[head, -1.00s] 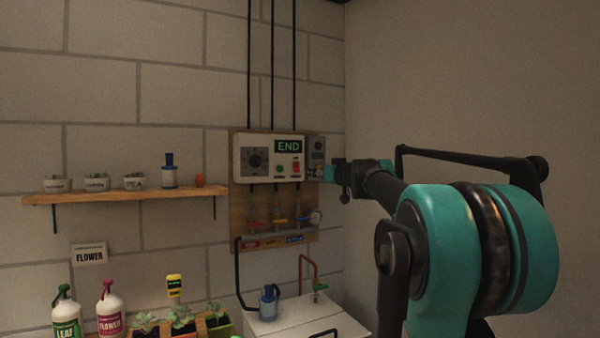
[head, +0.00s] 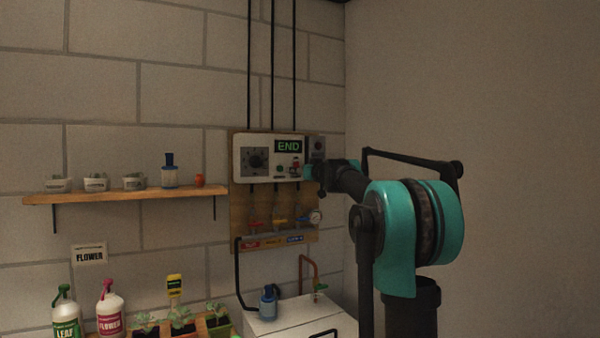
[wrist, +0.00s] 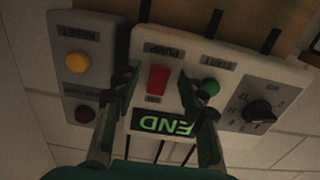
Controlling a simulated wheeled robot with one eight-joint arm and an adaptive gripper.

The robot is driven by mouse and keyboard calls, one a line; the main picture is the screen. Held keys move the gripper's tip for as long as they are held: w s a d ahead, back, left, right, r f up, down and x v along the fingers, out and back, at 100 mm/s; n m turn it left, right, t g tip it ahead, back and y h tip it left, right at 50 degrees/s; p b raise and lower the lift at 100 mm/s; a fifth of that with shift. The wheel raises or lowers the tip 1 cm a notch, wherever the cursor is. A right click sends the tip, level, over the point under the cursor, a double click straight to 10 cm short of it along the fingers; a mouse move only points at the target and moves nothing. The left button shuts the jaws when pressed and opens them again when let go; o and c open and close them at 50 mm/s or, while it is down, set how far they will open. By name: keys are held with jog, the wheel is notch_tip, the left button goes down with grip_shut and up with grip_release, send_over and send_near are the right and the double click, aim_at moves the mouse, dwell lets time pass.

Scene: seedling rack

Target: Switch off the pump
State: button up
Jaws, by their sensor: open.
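The white control box (head: 255,172) hangs on a wooden board on the wall, its green display (head: 288,146) reading END. In the wrist view, where the lettering is inverted, the red switch (wrist: 158,80) sits under a PUMP label (wrist: 163,52). My gripper (wrist: 158,82) is open, with one dark finger on each side of the red switch. Nothing is between the fingers but the switch face behind; contact cannot be told.
The green START button (wrist: 210,86) lies close beside one finger, with a black dial (wrist: 259,111) beyond. A grey box (wrist: 85,65) carries a yellow RESET button (wrist: 77,62) and a dark red button (wrist: 85,113). Valves (head: 280,222) and a gauge (head: 315,217) are below.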

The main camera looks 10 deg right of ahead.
jog(key=shift+c, duration=0.3)
grip_shut()
jog(key=shift+f+t, duration=0.2)
jog(key=shift+t, duration=0.4)
jog(key=shift+o, duration=0.3)
grip_release()
jog(key=shift+s, duration=0.1)
jog(key=v, duration=1.1)
jog(key=shift+s+d, duration=0.3)
